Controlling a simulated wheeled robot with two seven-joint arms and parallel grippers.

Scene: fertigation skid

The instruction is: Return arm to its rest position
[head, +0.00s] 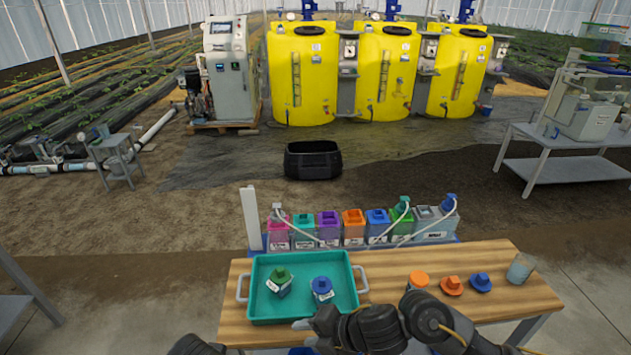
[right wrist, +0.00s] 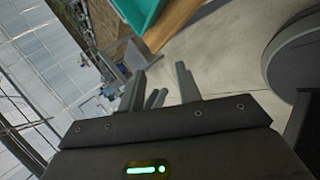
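My right arm (head: 375,328) reaches in from the lower right of the head view and lies across the front edge of the wooden table, pointing left. Its gripper (head: 303,324) is at the front of the green tray, partly hidden by my own wrist. In the right wrist view, the right gripper's two fingers (right wrist: 160,88) stand apart with nothing held between them. A dark part of my left arm (head: 195,346) shows at the bottom edge of the head view; its gripper is not seen.
The green tray (head: 258,307) holds a green-capped bottle (head: 280,283) and a blue-capped bottle (head: 322,290). To its right are an orange-capped bottle (head: 417,281), an orange cap (head: 452,286), a blue cap (head: 481,282) and a beaker (head: 520,269). Colored containers (head: 353,227) line the back.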

